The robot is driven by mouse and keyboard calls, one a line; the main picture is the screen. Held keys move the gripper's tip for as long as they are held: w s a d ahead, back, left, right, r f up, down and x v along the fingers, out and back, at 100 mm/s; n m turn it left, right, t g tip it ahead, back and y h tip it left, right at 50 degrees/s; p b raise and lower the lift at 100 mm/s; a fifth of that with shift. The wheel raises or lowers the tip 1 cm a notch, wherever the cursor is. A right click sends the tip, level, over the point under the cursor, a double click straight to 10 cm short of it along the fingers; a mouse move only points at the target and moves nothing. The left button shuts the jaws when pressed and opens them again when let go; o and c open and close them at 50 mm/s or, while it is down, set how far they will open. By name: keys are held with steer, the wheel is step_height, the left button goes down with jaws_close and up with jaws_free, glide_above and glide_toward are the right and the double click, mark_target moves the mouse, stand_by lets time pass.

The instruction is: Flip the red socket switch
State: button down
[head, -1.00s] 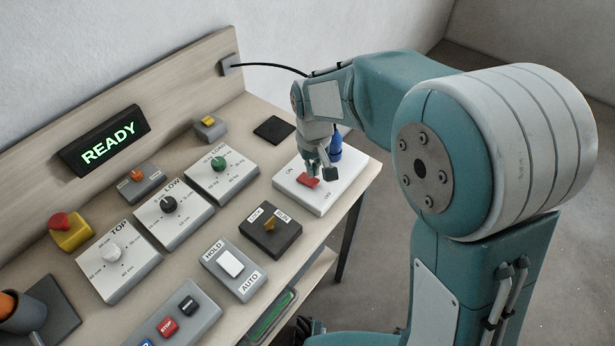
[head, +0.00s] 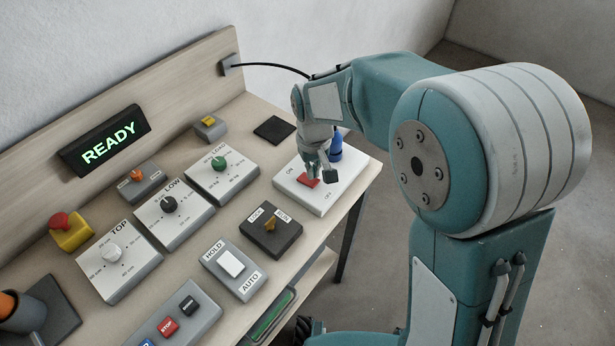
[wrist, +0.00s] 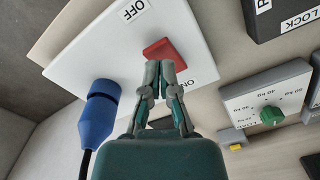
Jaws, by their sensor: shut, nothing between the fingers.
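The red switch (head: 308,179) sits on a white socket plate (head: 342,168) at the table's right end, between the ON and OFF labels. In the wrist view the red switch (wrist: 165,49) shows just beyond my fingertips, with OFF to its upper left and ON partly hidden behind my fingers. My gripper (head: 316,176) is shut and empty, pointing down at the switch. In the wrist view my gripper (wrist: 160,66) has its fingertips together at the switch's near edge; I cannot tell whether they touch it. A blue plug (wrist: 97,115) is in the plate beside the gripper.
The black LOCK/RUN switch box (head: 270,231) and the green LOAD dial box (head: 222,172) stand to the left of the plate. A black pad (head: 274,129) lies behind it. The READY display (head: 104,141) stands at the back left.

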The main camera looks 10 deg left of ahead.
mark_target(313, 181)
steer(key=shift+f, duration=1.1)
stand_by(0.6)
steer(key=shift+r, duration=3.55)
steer(key=shift+d+r, duration=0.2)
steer(key=shift+d, duration=0.05)
steer(key=s+d+r+m+t, duration=0.2)
steer(key=s+d+r, duration=0.3)
steer(key=s+d, duration=0.4)
steer(key=s+d+r+m+t, duration=0.3)
steer(key=s+d+r+m, duration=0.1)
steer(key=s+d, duration=0.5)
steer(key=shift+s+d+r+t, duration=0.2)
steer(key=shift+d+r+t, duration=0.15)
steer(key=shift+d, duration=0.85)
